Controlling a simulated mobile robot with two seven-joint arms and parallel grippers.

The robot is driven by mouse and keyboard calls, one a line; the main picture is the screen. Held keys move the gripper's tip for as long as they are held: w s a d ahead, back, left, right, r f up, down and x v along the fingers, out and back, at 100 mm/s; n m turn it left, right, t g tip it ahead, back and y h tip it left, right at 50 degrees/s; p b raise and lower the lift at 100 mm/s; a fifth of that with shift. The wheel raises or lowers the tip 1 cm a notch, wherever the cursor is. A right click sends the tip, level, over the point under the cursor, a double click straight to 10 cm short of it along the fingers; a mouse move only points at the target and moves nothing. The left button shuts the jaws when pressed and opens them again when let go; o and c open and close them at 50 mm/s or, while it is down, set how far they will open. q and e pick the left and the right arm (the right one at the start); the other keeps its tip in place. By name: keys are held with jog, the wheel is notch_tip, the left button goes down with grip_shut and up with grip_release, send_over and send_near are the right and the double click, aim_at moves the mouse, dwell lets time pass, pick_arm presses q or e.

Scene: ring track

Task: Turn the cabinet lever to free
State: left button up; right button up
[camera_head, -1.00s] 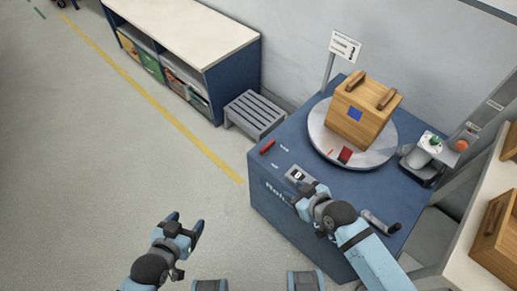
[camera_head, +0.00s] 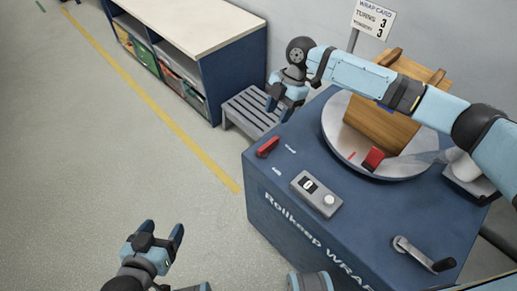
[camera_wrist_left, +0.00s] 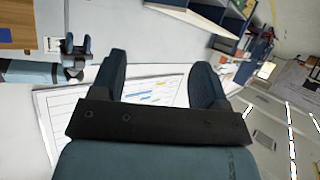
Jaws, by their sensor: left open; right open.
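The blue cabinet (camera_head: 285,225) stands at the right in the head view. A red lever (camera_head: 268,147) lies on its top near the left edge, beside two small white labels that are too small to read. My right arm reaches across from the right above the cabinet. My right gripper (camera_head: 279,104) is open and empty, pointing down beyond the lever, near the cabinet's far left edge and apart from the lever. My left gripper (camera_head: 163,232) is open and empty over the floor, left of the cabinet. Its open fingers also show in the left wrist view (camera_wrist_left: 158,82).
A turntable (camera_head: 340,135) carries a wooden crate (camera_head: 385,122), partly hidden by my right arm. A counter box (camera_head: 316,192) showing 0 and a crank (camera_head: 420,253) sit on the cabinet top. A grey slatted stool (camera_head: 250,112) and a shelf unit (camera_head: 232,70) stand behind. Floor at left is clear.

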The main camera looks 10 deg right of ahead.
jog(key=b, duration=0.5)
send_near(265, 146)
jog(key=shift+a+f, duration=0.2)
jog(key=shift+f, duration=0.5)
pick_arm(q)
jog(key=w+d+r+t+h+b, duration=0.25)
jog(key=d+r+t+h, duration=0.3)
jog(key=r, duration=0.45)
pick_arm(e)
jog(key=b+x, duration=0.1)
jog(key=x, duration=0.3)
jog(key=b+x, duration=0.3)
jog(key=x, duration=0.1)
jog(key=shift+b, duration=0.3)
jog(key=shift+s+a+f+b, duration=0.1)
jog(key=shift+s+f+b, duration=0.1)
jog(key=shift+f+b, duration=0.15)
pick_arm(q)
notch_tip(265, 146, down, 7)
jog(key=m+g, duration=0.1)
jog(key=g, duration=0.2)
jog(key=shift+y, duration=0.35)
jog(key=shift+d+r, duration=0.1)
pick_arm(e)
jog(key=shift+c, duration=0.2)
grip_shut()
